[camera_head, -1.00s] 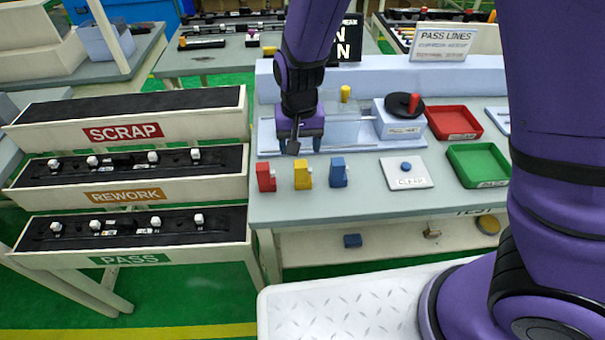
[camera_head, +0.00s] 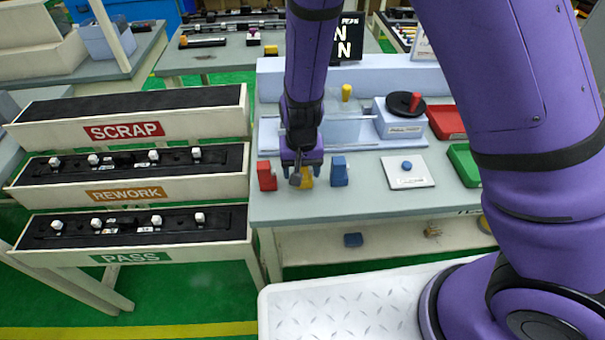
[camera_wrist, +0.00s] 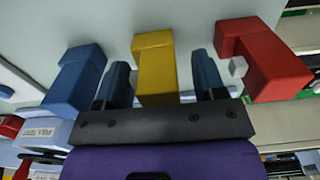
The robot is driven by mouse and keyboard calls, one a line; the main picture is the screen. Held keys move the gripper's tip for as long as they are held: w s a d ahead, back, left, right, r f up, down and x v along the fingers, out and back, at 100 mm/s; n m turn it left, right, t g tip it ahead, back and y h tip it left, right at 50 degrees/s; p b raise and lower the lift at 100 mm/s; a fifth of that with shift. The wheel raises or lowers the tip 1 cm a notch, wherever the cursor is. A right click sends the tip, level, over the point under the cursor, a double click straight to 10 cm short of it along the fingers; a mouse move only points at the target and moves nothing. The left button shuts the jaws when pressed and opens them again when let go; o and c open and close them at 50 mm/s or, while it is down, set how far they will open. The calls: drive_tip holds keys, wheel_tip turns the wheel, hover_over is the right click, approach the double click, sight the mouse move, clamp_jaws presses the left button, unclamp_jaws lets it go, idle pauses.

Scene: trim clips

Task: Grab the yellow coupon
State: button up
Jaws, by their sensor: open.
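The yellow coupon (camera_head: 307,180) stands on the grey table between the red coupon (camera_head: 267,177) and the blue coupon (camera_head: 339,173). My gripper (camera_head: 302,172) is over it and hides its upper part in the head view. In the wrist view the yellow coupon (camera_wrist: 156,70) lies between my gripper's two open fingers (camera_wrist: 163,82), with a gap on each side. The blue coupon (camera_wrist: 77,78) is to the left of the fingers and the red coupon (camera_wrist: 262,58) to the right.
A white plate with a blue button (camera_head: 407,167) lies right of the coupons. A red tray (camera_head: 447,121) and a green tray (camera_head: 463,163) are further right, partly hidden by my arm. Racks marked SCRAP, REWORK and PASS (camera_head: 130,258) stand at the left.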

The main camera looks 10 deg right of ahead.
drive_tip(key=c, duration=1)
drive_tip(key=shift+r, duration=0.15)
